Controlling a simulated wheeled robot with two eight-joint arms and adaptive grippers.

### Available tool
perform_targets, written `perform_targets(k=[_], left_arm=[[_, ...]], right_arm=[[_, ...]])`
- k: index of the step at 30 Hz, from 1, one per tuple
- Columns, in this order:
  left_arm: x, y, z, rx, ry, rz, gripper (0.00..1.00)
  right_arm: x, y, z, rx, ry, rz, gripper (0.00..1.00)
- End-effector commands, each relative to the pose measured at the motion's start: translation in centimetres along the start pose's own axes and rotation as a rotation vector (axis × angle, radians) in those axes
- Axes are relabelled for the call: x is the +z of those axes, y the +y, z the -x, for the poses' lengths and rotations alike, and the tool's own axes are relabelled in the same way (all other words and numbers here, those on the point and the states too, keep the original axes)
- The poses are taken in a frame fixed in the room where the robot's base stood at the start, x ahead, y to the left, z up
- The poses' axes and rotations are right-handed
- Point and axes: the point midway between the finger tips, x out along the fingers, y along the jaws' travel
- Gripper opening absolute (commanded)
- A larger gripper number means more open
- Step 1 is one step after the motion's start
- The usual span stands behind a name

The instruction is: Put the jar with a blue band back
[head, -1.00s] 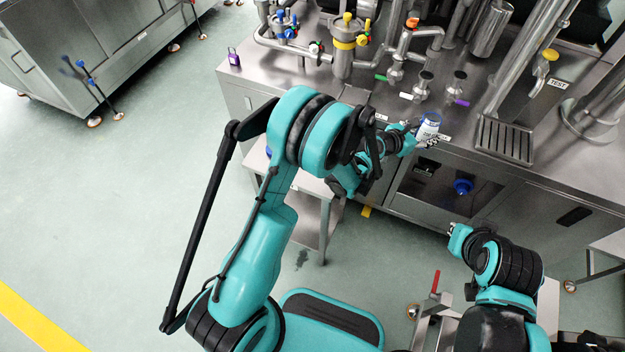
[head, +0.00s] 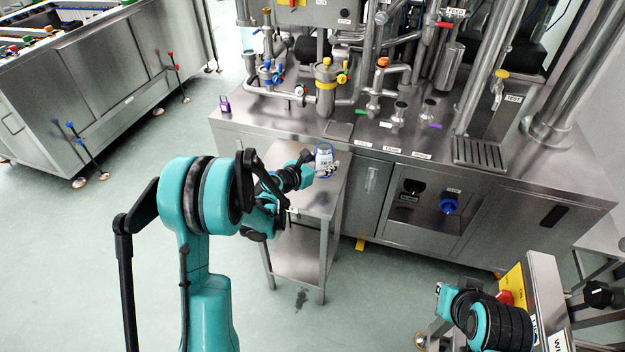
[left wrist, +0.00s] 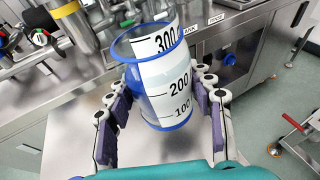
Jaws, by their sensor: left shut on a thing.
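The jar with a blue band (head: 324,153) is white with a blue rim, a blue base ring and black marks of 100, 200 and 300. My left gripper (head: 322,169) is shut on it, and the left wrist view shows the jar (left wrist: 162,85) between the two fingers (left wrist: 165,112). The jar is roughly upright and open at the top. It appears over the small steel side table (head: 316,200); I cannot tell whether its base touches the top. My right gripper (head: 438,290) is low at the right, away from the jar, and its fingers are too small to read.
The steel machine counter (head: 270,122) stands behind the side table, with pipes and valves on it. A purple padlock-like thing (head: 224,104) is at its left corner. A blue knob (head: 449,203) sits in the front recess. Floor left of the side table is clear.

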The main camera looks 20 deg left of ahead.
Motion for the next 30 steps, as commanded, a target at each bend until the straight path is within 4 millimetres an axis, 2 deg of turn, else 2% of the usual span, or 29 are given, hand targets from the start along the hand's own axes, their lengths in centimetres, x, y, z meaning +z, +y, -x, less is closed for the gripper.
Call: perform_targets(k=[1,3,7,11,18,29,30], left_arm=[[-1.1,1.1,0.1,0.003,0.0,0.002,0.08],[-1.8,2.1,0.3,0.002,-0.001,0.002,0.08],[-2.4,3.1,0.6,0.0,-0.001,0.001,0.08],[-3.1,3.4,0.5,-0.002,-0.001,0.0,0.08],[-6.4,3.3,-0.6,-0.002,-0.001,0.0,0.08],[-6.5,3.3,-0.6,-0.002,0.0,0.0,0.08],[-6.5,3.3,-0.6,-0.002,0.0,0.0,0.61]], right_arm=[[0.4,0.0,-0.6,0.0,0.0,0.0,0.0],[0.7,0.0,-0.9,0.0,0.0,0.0,0.0],[0.8,0.0,-1.2,0.0,0.0,0.0,0.0],[1.1,0.0,-1.5,0.0,0.0,0.0,0.0],[2.2,0.0,-3.0,0.0,0.0,0.0,0.0],[2.0,0.0,-2.9,0.0,0.0,0.0,0.0],[2.0,0.0,-2.9,0.0,0.0,0.0,0.0]])
